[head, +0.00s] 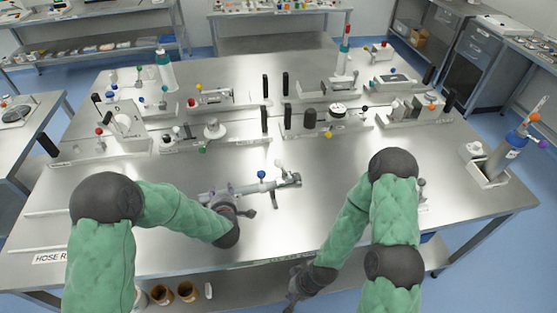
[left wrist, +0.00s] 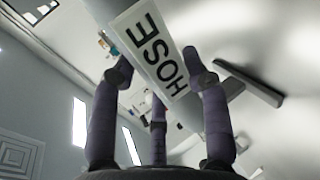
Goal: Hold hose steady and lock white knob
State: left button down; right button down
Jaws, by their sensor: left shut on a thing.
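The hose (head: 288,182) is a grey tube with small fittings, lying level over the front middle of the table. In the left wrist view, the hose (left wrist: 213,112) bears a white HOSE label and passes between my fingers. My left gripper (head: 217,192) is shut on the hose near its left part. A small white knob (head: 278,163) stands on the hose's upper side, close to a blue ball knob (head: 261,174). My right gripper (head: 295,284) is low at the table's front edge, well apart from the hose; its fingers are too small and dark to read.
Rows of fixtures with coloured knobs and black handles (head: 310,118) fill the table's back half. A bottle in a holder (head: 489,176) stands at the right edge. The steel table top (head: 335,165) is bare between hose and right arm.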

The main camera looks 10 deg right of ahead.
pick_arm(q)
jog(key=shift+r, duration=0.1)
dwell(0.3)
jog(key=shift+s+f+b, duration=0.15)
jog(key=shift+f+b, duration=0.25)
jog(key=shift+b, duration=0.1)
